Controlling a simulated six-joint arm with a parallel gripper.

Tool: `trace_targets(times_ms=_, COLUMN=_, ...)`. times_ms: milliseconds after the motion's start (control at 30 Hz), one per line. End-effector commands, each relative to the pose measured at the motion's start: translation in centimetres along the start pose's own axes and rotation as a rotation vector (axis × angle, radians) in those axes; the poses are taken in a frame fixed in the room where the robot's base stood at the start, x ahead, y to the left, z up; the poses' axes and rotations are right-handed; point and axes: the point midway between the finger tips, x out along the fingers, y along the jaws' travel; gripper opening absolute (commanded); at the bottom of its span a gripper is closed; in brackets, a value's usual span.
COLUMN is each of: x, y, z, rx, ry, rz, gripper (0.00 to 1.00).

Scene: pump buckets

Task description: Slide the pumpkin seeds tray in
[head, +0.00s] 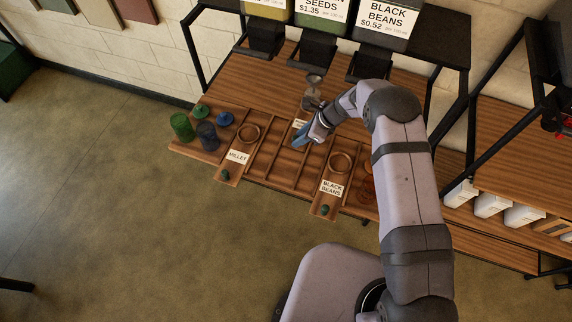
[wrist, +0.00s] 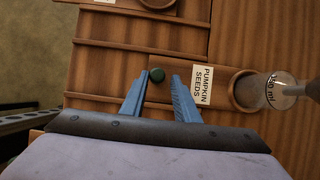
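The pumpkin seeds tray is a wooden slide with a white "PUMPKIN SEEDS" label (wrist: 203,85), a round recess and a green knob (wrist: 157,74). In the head view its label (head: 300,124) is partly hidden by my gripper, and it sits farther back than the trays on either side. A clear glass vessel (wrist: 280,90) marked in ml stands at the recess end; it also shows in the head view (head: 313,88). My gripper (wrist: 161,75) has its blue fingers apart, one on each side of the knob. The left finger is close to the knob; a gap shows at the right finger.
The millet tray (head: 237,157) and black beans tray (head: 331,188) stick out toward the front edge. A green jar (head: 181,127), a blue jar (head: 207,135) and lids stand at the left end. Orange jars (head: 368,187) stand right, partly behind my arm. Dispensers hang above.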

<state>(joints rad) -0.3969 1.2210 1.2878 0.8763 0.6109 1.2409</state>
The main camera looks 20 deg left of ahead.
Motion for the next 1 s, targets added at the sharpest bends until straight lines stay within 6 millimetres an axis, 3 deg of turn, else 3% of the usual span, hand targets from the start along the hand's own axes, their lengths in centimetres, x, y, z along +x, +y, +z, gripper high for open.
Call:
trace_targets(times_ms=367, x=-0.6, y=0.2, z=0.4, rx=0.000, ry=-0.001, rz=0.001, gripper=0.27)
trace_targets(times_ms=1000, x=-5.3, y=0.2, z=3.0, rx=0.000, ry=-0.001, rz=0.002, gripper=0.27)
